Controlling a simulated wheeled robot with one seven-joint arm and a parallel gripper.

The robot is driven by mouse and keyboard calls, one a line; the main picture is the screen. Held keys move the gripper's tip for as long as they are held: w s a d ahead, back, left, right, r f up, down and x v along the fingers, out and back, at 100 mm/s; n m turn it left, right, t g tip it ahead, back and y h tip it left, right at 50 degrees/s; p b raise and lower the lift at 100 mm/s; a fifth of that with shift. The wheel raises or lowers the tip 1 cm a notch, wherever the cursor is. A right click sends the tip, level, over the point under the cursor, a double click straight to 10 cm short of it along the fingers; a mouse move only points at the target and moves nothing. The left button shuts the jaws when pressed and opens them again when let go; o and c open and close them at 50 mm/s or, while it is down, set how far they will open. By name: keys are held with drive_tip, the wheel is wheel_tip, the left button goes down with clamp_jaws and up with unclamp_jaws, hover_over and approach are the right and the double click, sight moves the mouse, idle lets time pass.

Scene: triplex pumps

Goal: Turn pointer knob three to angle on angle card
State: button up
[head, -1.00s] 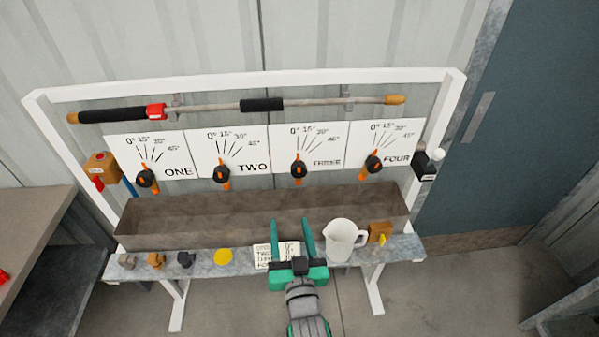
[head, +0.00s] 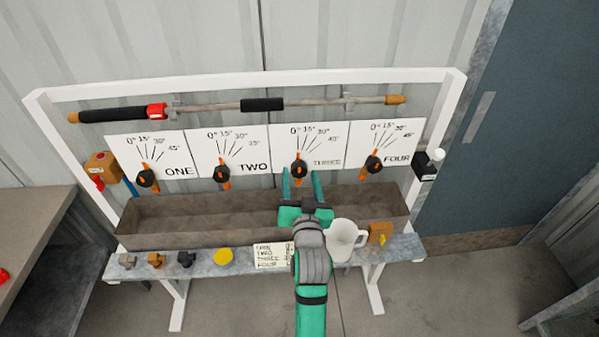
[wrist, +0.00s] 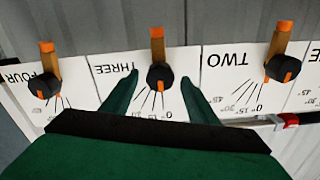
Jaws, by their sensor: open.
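Pointer knob three (head: 299,171) is a black knob with an orange pointer, on the white panel marked THREE (head: 326,140). Its orange end points up near the 0° line in the head view. The knob also shows in the wrist view (wrist: 159,76), upside down, between my fingertips. My green gripper (head: 303,172) is open and empty, its fingers just below and to either side of the knob, apart from it. The angle card (head: 270,256) lies on the shelf, partly hidden by my arm; its rows read ONE, TWO, THREE, FOUR, and its angles are unreadable.
Knob two (head: 222,173) and knob four (head: 373,164) flank knob three. A brown trough (head: 190,222) runs below the panels. A white jug (head: 344,240) stands right of my arm. A lance (head: 220,106) hangs above the panels.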

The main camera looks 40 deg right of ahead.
drive_tip(key=shift+x, duration=1.25)
drive_tip(key=shift+c, duration=0.4)
